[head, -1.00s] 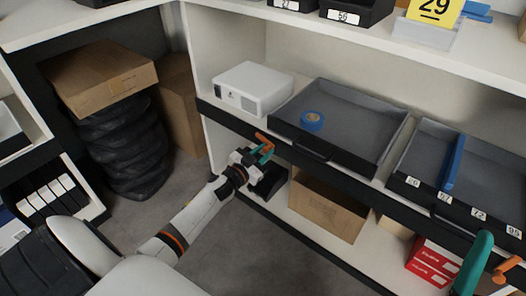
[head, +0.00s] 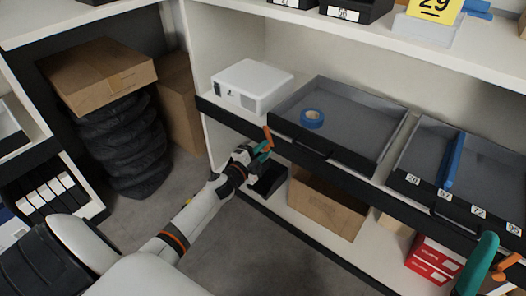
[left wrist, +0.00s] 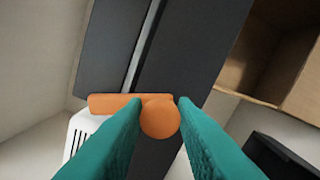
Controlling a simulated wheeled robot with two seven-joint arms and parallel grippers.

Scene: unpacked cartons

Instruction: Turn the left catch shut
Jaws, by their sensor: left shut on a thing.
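The left catch (head: 268,136) is an orange handle on the black front edge of the shelf, left of the grey tray. In the head view its handle stands close to upright. In the left wrist view the catch's bar (left wrist: 112,103) points left from a round orange knob (left wrist: 160,118). My left gripper (head: 264,149) is shut on the catch, its teal fingers on either side of the knob. A teal finger of my right gripper (head: 478,262) shows at the lower right, beside a second orange catch (head: 508,263); its opening cannot be made out.
A grey tray (head: 390,140) with blue tape (head: 312,118) stands on the shelf, beside a white box (head: 252,84). A second tray holds a blue bar (head: 452,162). Below are a black bin (head: 270,181), a cardboard box (head: 328,206) and red boxes (head: 434,258).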

